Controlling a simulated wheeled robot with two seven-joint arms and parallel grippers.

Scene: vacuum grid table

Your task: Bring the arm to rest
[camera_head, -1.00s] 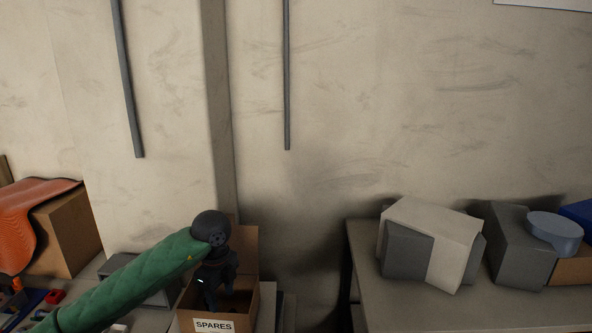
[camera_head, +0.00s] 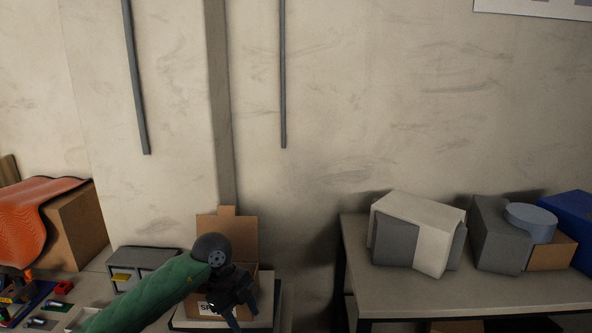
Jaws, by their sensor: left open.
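My left arm, in a green quilted sleeve, comes in from the lower left of the head view. Its dark gripper (camera_head: 241,305) hangs in front of the open cardboard spares box (camera_head: 208,308), pointing down. The gripper is open, and I see nothing between its fingers. It covers much of the box's front and part of its label. My right arm and gripper are not in view.
A grey case (camera_head: 146,263) and several small coloured parts lie on the left table. A cardboard box (camera_head: 75,232) with an orange cloth (camera_head: 25,215) stands behind. The right table (camera_head: 480,290) holds white and grey boxes. A gap separates the tables.

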